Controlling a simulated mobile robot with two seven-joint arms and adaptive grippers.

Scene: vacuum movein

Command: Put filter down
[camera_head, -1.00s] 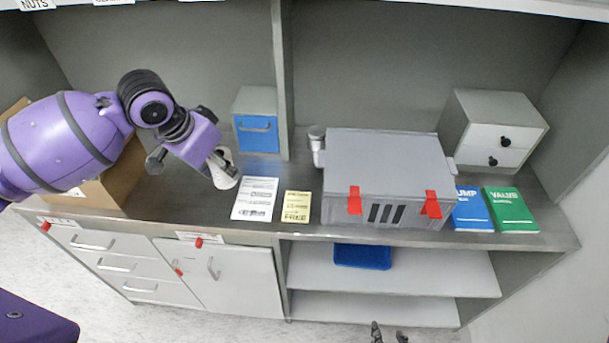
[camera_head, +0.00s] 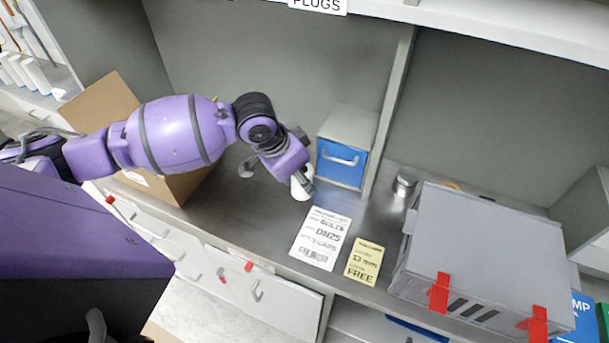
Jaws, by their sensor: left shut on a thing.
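My left gripper (camera_head: 284,178) is over the grey counter (camera_head: 250,215), just in front of the blue-fronted drawer box (camera_head: 343,166). It is shut on a small whitish, rounded thing, apparently the filter (camera_head: 301,184), which is partly hidden by the gripper. The filter is at or just above the counter, close to the top left corner of a white printed sheet (camera_head: 320,238). I cannot tell whether it touches the counter.
A yellow note (camera_head: 365,262) lies right of the white sheet. A grey case (camera_head: 480,255) with red latches and a small metal cylinder (camera_head: 404,186) stand further right. An open cardboard box (camera_head: 105,105) is behind my left arm. The counter left of the sheet is bare.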

